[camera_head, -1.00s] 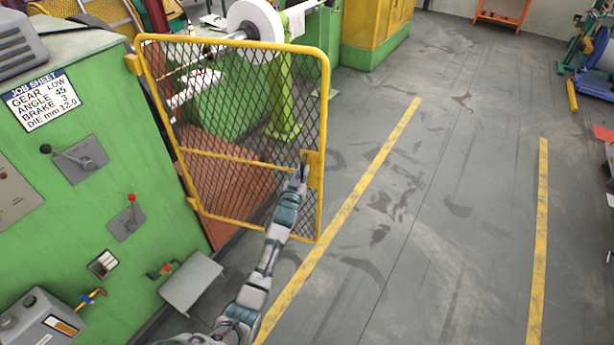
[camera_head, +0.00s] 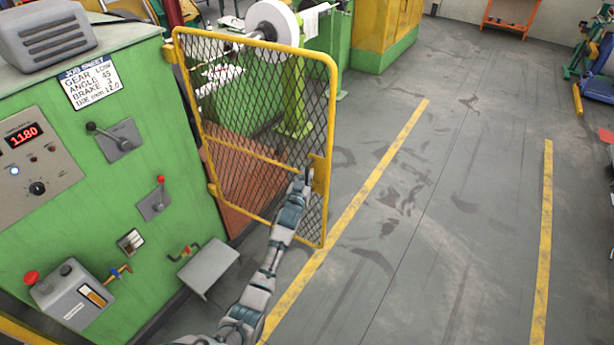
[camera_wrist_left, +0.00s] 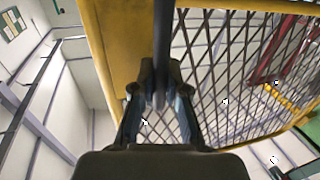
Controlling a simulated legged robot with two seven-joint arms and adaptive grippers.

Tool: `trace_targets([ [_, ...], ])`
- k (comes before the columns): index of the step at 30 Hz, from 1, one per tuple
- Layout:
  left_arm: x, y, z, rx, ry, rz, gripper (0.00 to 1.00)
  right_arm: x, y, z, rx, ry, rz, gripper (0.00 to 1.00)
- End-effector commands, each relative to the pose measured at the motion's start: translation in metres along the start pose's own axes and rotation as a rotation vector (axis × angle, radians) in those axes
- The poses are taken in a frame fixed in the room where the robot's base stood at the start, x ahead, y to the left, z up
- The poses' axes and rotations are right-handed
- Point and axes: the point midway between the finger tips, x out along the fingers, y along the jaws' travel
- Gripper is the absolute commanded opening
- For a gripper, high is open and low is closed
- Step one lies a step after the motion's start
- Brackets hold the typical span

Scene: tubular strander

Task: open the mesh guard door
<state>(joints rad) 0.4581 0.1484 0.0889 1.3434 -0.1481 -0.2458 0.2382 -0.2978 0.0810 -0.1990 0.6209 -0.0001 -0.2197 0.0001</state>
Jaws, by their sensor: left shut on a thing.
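The mesh guard door (camera_head: 262,120) has a yellow frame and dark diamond mesh. It stands out from the green machine, hinged on its left edge, with floor showing beyond it. My left gripper (camera_head: 304,176) is at the door's free right edge, beside a yellow plate. In the left wrist view, the fingers of my left gripper (camera_wrist_left: 160,98) are shut on a dark upright bar, the door handle (camera_wrist_left: 164,45). The yellow frame and mesh of the door (camera_wrist_left: 230,75) lie right behind it. My right gripper is not in view.
The green machine (camera_head: 100,190) with levers and a control panel (camera_head: 35,160) stands on the left. A grey step-like plate (camera_head: 208,266) juts from it below the door. Grey floor with yellow lines (camera_head: 375,175) is clear to the right.

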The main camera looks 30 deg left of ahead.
Motion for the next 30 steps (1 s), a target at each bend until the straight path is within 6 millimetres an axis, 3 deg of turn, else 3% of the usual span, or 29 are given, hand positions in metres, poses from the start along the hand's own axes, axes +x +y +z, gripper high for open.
trace_targets([
  [4, -0.001, 0.001, 0.005, 0.001, -0.010, 0.001, 0.00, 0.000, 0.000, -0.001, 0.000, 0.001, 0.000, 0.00],
  [5, -0.001, 0.001, 0.005, 0.001, -0.010, 0.001, 0.20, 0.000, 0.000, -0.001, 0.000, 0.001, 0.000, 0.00],
  [7, -0.001, 0.001, 0.005, 0.001, -0.009, 0.001, 0.38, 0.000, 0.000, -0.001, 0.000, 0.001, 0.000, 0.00],
  [20, -0.010, 0.000, 0.002, 0.001, -0.003, 0.000, 0.39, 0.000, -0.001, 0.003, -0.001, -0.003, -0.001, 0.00],
  [30, -0.079, 0.000, 0.004, 0.001, -0.006, 0.001, 0.39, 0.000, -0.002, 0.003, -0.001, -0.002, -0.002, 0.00],
])
